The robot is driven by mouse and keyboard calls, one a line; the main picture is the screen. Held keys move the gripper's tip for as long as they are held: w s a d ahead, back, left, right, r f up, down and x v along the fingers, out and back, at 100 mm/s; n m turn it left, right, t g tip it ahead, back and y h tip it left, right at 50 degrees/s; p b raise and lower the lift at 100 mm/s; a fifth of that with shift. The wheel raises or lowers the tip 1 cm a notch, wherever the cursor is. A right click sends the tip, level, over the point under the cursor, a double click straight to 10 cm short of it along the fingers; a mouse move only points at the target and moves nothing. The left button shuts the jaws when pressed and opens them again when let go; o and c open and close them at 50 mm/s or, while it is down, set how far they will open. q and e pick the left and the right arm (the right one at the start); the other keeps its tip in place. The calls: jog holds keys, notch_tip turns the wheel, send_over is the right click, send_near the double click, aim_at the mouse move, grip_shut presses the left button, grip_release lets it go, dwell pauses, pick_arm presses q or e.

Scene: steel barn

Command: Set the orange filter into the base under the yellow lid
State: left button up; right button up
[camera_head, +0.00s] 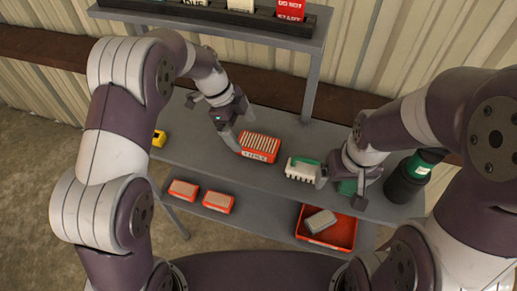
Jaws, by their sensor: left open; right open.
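An orange filter (258,154) with a pale ribbed top lies on the grey bench top. My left gripper (238,134) is open at the left side of this filter, with one finger close to its left edge; I cannot tell whether it touches. A small yellow thing (158,138) shows at the bench's left end, partly hidden by my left arm; I cannot tell whether it is the yellow lid. No base under it can be made out. My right gripper (340,187) is open beside a green and white ribbed object (302,169), over the right part of the bench.
Two orange-sided blocks (218,202) lie on the lower shelf. An orange tray (343,241) there holds a grey block (320,221). A dark canister with green (405,184) stands at the bench's right. A raised shelf (210,14) with cards runs along the back.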

aim_at(257, 143)
pick_arm(q)
jog(key=shift+w+d+f+p, duration=0.1)
jog(key=shift+w+d+p, duration=0.15)
jog(key=shift+d, duration=0.25)
jog(key=shift+w+d+f+p, duration=0.1)
jog(key=shift+w+d+p, duration=0.1)
jog(key=shift+d, duration=0.3)
jog(key=x, duration=0.2)
jog(key=s+p+x, duration=0.1)
jog(key=x, duration=0.1)
jog(key=shift+d+f, duration=0.2)
jog(key=shift+w+f, duration=0.25)
jog(key=shift+w, duration=0.05)
pick_arm(e)
jog(key=shift+w+a+r, duration=0.1)
jog(key=shift+w+r, duration=0.25)
jog(key=shift+r, duration=0.25)
jog(key=shift+w+a+r, duration=0.1)
jog(key=shift+w+r, duration=0.25)
jog(key=shift+r, duration=0.25)
pick_arm(q)
jog(key=shift+s, duration=0.15)
pick_arm(e)
jog(key=shift+s+d+f, duration=0.1)
jog(key=shift+s, duration=0.05)
pick_arm(q)
jog(key=shift+f+b, duration=0.2)
jog(key=shift+b, duration=0.35)
pick_arm(e)
jog(key=shift+f, duration=0.5)
